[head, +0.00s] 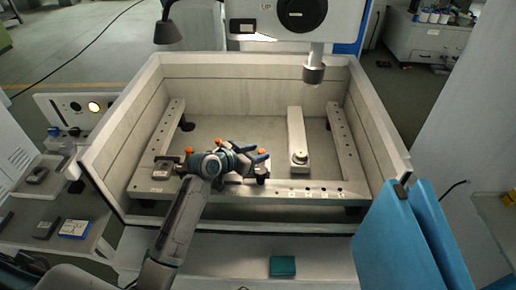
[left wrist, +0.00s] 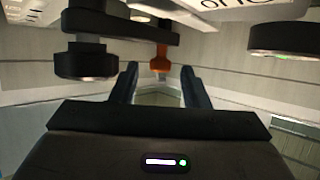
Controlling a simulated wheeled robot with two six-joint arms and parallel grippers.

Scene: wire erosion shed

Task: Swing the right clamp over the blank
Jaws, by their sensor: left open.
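My left gripper (head: 262,153) is over the front rail of the work frame in the tank, its fingers pointing right. It is open. In the left wrist view a dark clamp arm (left wrist: 125,27) with a round black pad (left wrist: 85,60) lies ahead, and an orange handle (left wrist: 160,60) hangs between the open fingers, with space on both sides. In the head view a clamp's orange part (head: 262,151) shows at my fingertips, above a dark post (head: 262,175) on the rail. Another orange tip (head: 188,150) shows left of my wrist. My arm covers part of this area, and I cannot make out the blank for certain.
The tank wall (head: 375,135) surrounds the frame. A pale bar (head: 296,128) with a round metal piece (head: 299,157) lies to the right, and a machine head (head: 313,74) hangs above. Blue panels (head: 400,235) stand front right. A teal block (head: 283,266) lies on the front ledge.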

